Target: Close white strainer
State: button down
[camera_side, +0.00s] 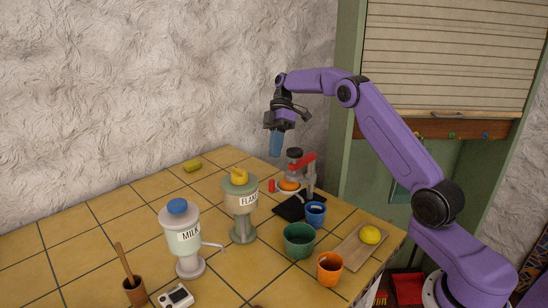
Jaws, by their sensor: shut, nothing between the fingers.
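My gripper (276,143) hangs pointing down with its blue fingers together and nothing between them. It is in the air, above and left of a grey press (309,180) with a red handle (302,163) and a dark round top. A small white-rimmed strainer (281,190) sits low on the left of the press, with an orange piece (289,185) in it. A small red tab (271,186) sticks out at its left. The strainer is small in view, and I cannot tell how far it sits out from the press. My gripper is not touching it.
A dark mat (288,209) lies by the press. In front stand a blue cup (315,214), green cup (299,241), orange cup (330,269) and wooden board (353,254) with a lemon (370,235). Left are FLAKES (241,202) and MILK (182,238) dispensers.

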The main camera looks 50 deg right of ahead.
jog(key=c, duration=1.4)
grip_release()
jog(key=shift+r, duration=0.2)
jog(key=shift+c, duration=0.2)
jog(key=o, duration=0.4)
jog(key=a+r+h, duration=0.1)
jog(key=a, duration=0.1)
jog(key=a+r+m+h, duration=0.1)
jog(key=a+h, duration=0.1)
jog(key=a+r+h, duration=0.1)
jog(key=a+h, duration=0.1)
jog(key=shift+a+r+m, duration=0.25)
jog(key=shift+r+m, duration=0.05)
jog(key=shift+r, duration=0.1)
jog(key=shift+c, duration=0.2)
jog(key=m+t+h, duration=0.1)
jog(key=m+h, duration=0.2)
jog(key=h, duration=0.2)
send_near(271, 180)
jog(key=x, duration=1)
jog(key=shift+s, duration=0.1)
jog(key=shift+c, duration=0.2)
grip_shut()
